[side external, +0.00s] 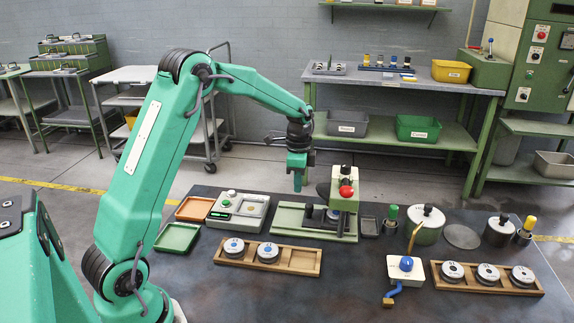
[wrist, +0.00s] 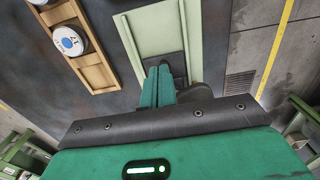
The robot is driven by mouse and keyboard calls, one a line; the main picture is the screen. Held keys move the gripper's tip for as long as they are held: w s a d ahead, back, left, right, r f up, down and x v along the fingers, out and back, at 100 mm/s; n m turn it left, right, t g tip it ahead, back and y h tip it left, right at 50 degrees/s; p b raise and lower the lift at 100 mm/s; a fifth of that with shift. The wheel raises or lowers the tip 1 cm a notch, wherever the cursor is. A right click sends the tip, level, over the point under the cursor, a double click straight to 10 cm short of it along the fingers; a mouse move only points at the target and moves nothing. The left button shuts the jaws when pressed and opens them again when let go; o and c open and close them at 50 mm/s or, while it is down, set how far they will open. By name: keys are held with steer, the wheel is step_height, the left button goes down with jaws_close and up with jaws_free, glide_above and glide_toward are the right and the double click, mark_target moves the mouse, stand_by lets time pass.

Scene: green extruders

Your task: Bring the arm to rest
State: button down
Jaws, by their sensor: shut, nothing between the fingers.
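My gripper (side external: 298,186) hangs above the left part of a green press (side external: 288,217) in the side external view, pointing down. Its fingers are shut with nothing between them. In the wrist view, the shut fingertips of my gripper (wrist: 158,72) show over the pale green bed of the press (wrist: 150,32). The press has a red knob (side external: 345,190) on its upright head. My arm is raised and bent over the table, clear of the things on it.
Two wooden racks with pucks, left (side external: 292,260) and right (side external: 463,287), lie at the front. A green tray (side external: 177,238), an orange tray (side external: 194,209) and a cream device (side external: 238,210) stand left of the press. Several canisters stand at right. The front middle is mostly bare.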

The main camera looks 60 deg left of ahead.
mark_target(306, 207)
steer(key=shift+f, duration=4.1)
steer(key=shift+w+d, duration=0.1)
steer(key=shift+w+d, duration=0.75)
steer(key=shift+d, duration=0.05)
steer(key=shift+a, duration=0.1)
steer(key=shift+s+a+r, duration=0.5)
steer(key=shift+s+a, duration=0.15)
steer(key=shift+s, duration=0.05)
steer(key=shift+r, duration=0.1)
step_height(306, 207, up, 7)
steer(key=s+a, duration=0.2)
steer(key=shift+s, duration=0.1)
